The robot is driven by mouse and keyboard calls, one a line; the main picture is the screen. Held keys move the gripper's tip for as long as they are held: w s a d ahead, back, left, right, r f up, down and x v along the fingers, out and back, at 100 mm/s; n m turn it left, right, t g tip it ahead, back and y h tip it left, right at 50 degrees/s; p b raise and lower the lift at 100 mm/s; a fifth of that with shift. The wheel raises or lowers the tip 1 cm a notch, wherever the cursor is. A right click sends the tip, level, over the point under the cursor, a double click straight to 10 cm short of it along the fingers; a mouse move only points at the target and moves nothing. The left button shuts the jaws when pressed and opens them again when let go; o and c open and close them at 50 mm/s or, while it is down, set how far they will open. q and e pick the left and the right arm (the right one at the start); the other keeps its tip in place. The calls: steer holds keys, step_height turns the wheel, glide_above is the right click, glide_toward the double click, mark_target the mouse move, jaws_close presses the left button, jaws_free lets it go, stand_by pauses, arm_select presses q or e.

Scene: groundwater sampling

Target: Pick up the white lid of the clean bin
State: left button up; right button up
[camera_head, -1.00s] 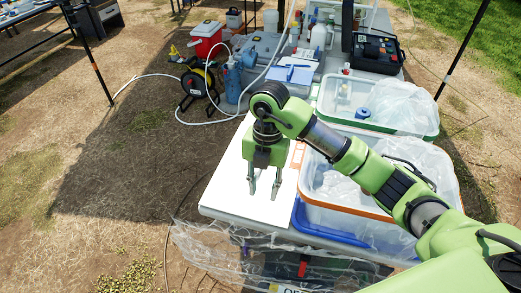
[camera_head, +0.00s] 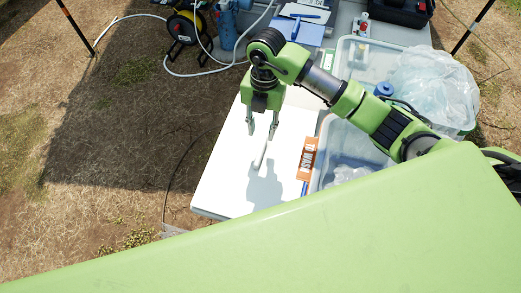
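My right gripper (camera_head: 262,127) points down over a flat white surface (camera_head: 225,170) near the front of the table. Its two fingers are apart with nothing between them. A thin pale bar (camera_head: 262,152) shows on the white surface just below the fingertips, beside the gripper's shadow. I cannot tell whether this white surface is the lid or the tabletop. A clear bin (camera_head: 350,52) with a green label stands at the back right, with a blue-capped item and a clear plastic bag (camera_head: 432,85). My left gripper is not in view.
A second clear bin (camera_head: 338,140) stands right of the white surface, beside an orange "TO WASH" label (camera_head: 307,158). Bare ground is on the left.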

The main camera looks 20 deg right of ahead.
mark_target(261, 149)
steer(key=f, duration=0.1)
steer(key=f+p, duration=0.1)
steer(key=f, duration=0.2)
steer(key=shift+s+a+f, duration=0.15)
steer(key=shift+s+f, duration=0.05)
steer(key=shift+s, duration=0.15)
steer(key=f, duration=0.1)
steer(key=f+p, duration=0.1)
steer(key=shift+s+a+f, duration=0.15)
steer(key=shift+s+f, duration=0.15)
steer(key=shift+f, duration=0.6)
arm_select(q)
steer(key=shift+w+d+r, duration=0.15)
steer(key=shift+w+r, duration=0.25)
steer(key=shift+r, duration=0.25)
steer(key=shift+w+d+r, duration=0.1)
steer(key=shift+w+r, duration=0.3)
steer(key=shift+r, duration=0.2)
arm_select(e)
jaws_close()
